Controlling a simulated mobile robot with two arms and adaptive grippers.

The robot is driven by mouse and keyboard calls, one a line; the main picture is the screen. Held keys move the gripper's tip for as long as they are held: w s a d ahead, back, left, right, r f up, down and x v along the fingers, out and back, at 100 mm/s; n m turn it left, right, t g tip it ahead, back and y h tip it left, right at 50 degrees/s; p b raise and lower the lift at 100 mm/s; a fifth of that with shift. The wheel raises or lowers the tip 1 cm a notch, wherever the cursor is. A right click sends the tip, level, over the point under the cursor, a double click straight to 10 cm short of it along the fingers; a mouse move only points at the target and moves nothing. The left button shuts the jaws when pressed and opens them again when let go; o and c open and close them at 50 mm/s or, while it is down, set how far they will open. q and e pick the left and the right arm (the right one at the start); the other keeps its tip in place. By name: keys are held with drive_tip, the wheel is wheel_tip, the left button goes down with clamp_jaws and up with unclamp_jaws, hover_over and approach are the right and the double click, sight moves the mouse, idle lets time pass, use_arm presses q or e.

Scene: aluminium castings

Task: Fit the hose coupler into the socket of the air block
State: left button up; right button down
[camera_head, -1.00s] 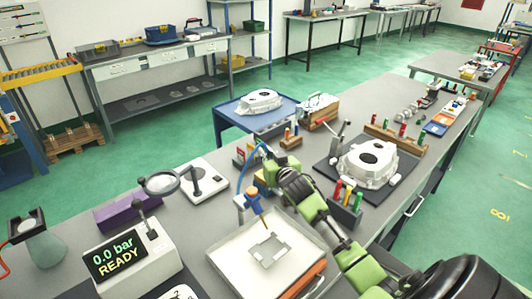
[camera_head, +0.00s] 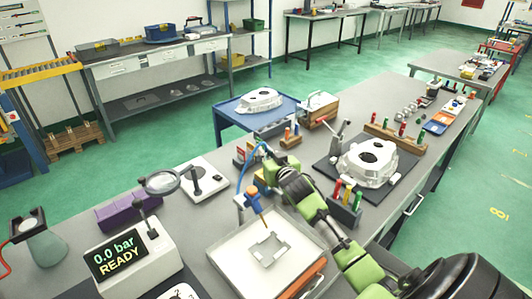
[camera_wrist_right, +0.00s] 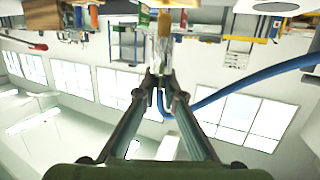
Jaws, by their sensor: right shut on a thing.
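My right gripper (camera_head: 264,153) reaches in from the lower right over the bench in the head view. In the right wrist view its fingers (camera_wrist_right: 161,82) are closed together on the hose coupler (camera_wrist_right: 163,27), which shows a tan end past the fingertips. A blue hose (camera_wrist_right: 215,92) loops from it to the right; in the head view the hose (camera_head: 242,173) curves down left from the gripper. Below stands a blue piece (camera_head: 253,194) with a thin tan stem, over the edge of a white tray. I cannot pick out the air block or its socket with certainty. My left gripper is out of view.
The white tray (camera_head: 222,259) holds a grey plate with a cutout. A tester (camera_head: 135,257) reading "0.0 bar READY" and a magnifier (camera_head: 164,183) stand left. A casting (camera_head: 367,162) on a dark mat and a rack of coloured handles (camera_head: 346,205) stand right.

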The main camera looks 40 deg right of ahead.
drive_tip(key=shift+f+b, duration=0.95)
drive_tip(key=shift+f, duration=0.65)
drive_tip(key=c, duration=2.1)
unclamp_jaws()
drive_tip(key=v, duration=1.2)
drive_tip(key=shift+r, duration=0.1)
